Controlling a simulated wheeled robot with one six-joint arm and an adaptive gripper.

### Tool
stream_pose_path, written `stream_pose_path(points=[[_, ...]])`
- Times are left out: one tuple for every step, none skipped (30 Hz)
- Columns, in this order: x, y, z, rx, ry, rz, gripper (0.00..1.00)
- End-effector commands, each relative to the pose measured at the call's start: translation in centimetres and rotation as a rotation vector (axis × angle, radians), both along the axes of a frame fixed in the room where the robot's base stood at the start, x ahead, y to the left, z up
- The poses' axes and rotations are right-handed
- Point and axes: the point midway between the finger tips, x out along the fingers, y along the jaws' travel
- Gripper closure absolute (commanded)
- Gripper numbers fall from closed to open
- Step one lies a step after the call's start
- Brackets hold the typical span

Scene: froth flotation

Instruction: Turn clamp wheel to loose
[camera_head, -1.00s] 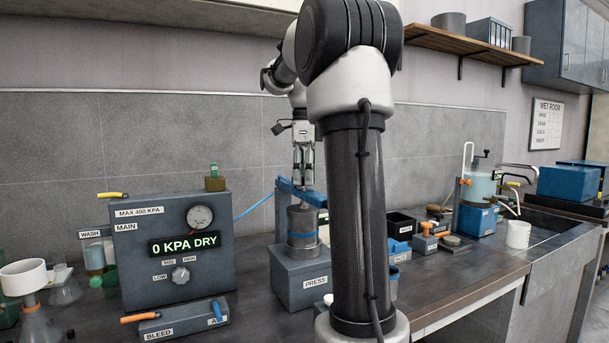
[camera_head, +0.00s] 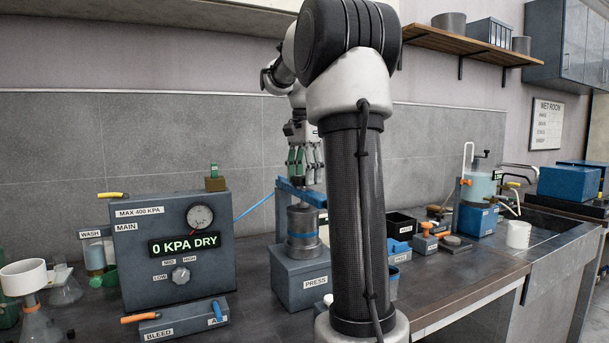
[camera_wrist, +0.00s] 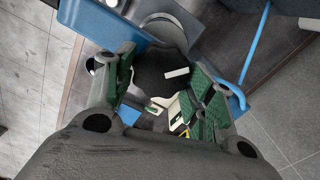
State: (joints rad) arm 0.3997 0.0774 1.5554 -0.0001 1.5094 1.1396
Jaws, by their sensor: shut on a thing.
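The press (camera_head: 303,268) is a blue-grey block labelled PRESS on the bench, with a metal cylinder (camera_head: 302,224) under a blue clamp frame (camera_head: 313,197). My gripper (camera_head: 303,180) points down at the top of the frame. In the wrist view, a dark round clamp wheel (camera_wrist: 160,78) with a white mark lies between the green-padded fingers of my gripper (camera_wrist: 160,92), which is shut on it.
The pressure panel (camera_head: 140,275), reading 0 KPA DRY, stands left of the press, with a blue hose (camera_head: 254,205) behind. Small boxes and a black bin (camera_head: 401,226) are to the right. The sink (camera_head: 545,235) is far right.

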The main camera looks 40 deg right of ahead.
Motion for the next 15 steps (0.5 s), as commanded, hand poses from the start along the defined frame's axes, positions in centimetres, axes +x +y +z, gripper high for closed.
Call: stream_pose_path(points=[[0.05,-0.02,0.08,-0.001,-0.002,0.041,0.7],[0.07,-0.02,0.08,-0.001,-0.002,0.07,0.7],[0.09,-0.02,0.08,-0.001,-0.002,0.107,0.7],[0.1,-0.01,0.08,-0.002,-0.002,0.136,0.7],[0.12,-0.01,0.09,-0.002,-0.002,0.165,0.7],[0.14,-0.01,0.09,-0.002,-0.002,0.202,0.7],[0.15,0.0,0.09,-0.002,-0.002,0.231,0.7],[0.16,0.01,0.09,-0.002,-0.002,0.26,0.7],[0.18,0.01,0.09,-0.002,-0.002,0.297,0.7],[0.19,0.02,0.09,-0.002,-0.002,0.326,0.7],[0.21,0.02,0.09,-0.002,-0.002,0.355,0.7],[0.23,0.03,0.1,-0.002,-0.002,0.392,0.7],[0.24,0.03,0.1,-0.002,-0.002,0.421,0.7],[0.25,0.04,0.1,-0.002,-0.002,0.45,0.7],[0.27,0.05,0.1,-0.002,-0.003,0.487,0.7]])
